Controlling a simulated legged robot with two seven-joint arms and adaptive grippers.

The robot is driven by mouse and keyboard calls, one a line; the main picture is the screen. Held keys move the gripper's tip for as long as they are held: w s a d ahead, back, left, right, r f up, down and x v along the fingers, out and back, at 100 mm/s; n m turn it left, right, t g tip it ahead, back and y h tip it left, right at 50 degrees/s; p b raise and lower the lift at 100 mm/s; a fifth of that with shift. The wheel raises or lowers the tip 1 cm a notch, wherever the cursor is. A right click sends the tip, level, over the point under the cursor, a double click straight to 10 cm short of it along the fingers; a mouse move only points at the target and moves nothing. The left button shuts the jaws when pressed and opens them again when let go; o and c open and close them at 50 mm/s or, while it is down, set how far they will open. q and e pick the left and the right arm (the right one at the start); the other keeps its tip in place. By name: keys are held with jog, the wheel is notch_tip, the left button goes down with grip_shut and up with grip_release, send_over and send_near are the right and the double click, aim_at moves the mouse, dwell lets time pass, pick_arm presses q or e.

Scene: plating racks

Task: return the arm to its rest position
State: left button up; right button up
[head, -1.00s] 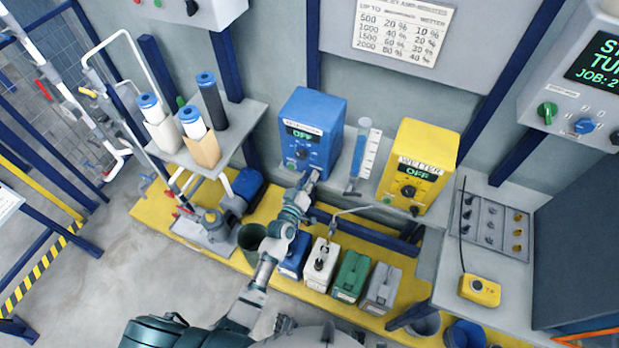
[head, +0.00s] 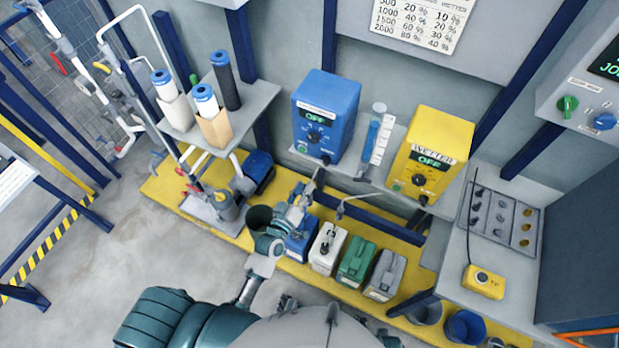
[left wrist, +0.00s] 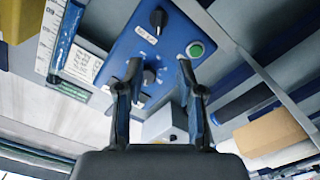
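My left arm comes up from the bottom left in the head view, with its left gripper (head: 316,182) just below the front of the blue control box (head: 326,115). In the left wrist view the two dark fingers of the left gripper (left wrist: 161,72) stand apart with nothing held between them. The blue box (left wrist: 135,45), with black knobs and a green button (left wrist: 195,50), lies beyond the fingertips. My right gripper shows in neither view.
A yellow control box (head: 434,155) and a measuring tube (head: 368,145) stand right of the blue box. Several canisters, including a green one (head: 356,261), line the yellow platform under the arm. A dark bucket (head: 259,218) stands left of them.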

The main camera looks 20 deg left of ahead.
pick_arm(q)
jog(key=shift+s, duration=0.25)
dwell(0.3)
jog(key=s+f+m+g, duration=0.2)
jog(key=s+f+g, duration=0.3)
jog(key=f, duration=0.8)
jog(key=s+f+m+g, duration=0.25)
jog(key=s+f, duration=0.35)
jog(key=f, duration=0.6)
jog(key=s+a+f+m+g+y, duration=0.1)
jog(key=s+a+f+g, duration=0.2)
jog(key=s+f, duration=0.5)
jog(key=s+a+f+m+g+y, duration=0.1)
jog(key=s+f+g, duration=0.4)
jog(key=s, duration=0.8)
notch_tip(320, 180, down, 3)
jog(key=shift+s+a+r+m+y, duration=0.15)
jog(key=shift+s+a+m+y, duration=0.15)
jog(key=shift+a+y, duration=0.55)
jog(key=shift+w+a+g+h, duration=0.15)
jog(key=shift+a+g+h, duration=0.05)
jog(key=shift+g+h, duration=0.05)
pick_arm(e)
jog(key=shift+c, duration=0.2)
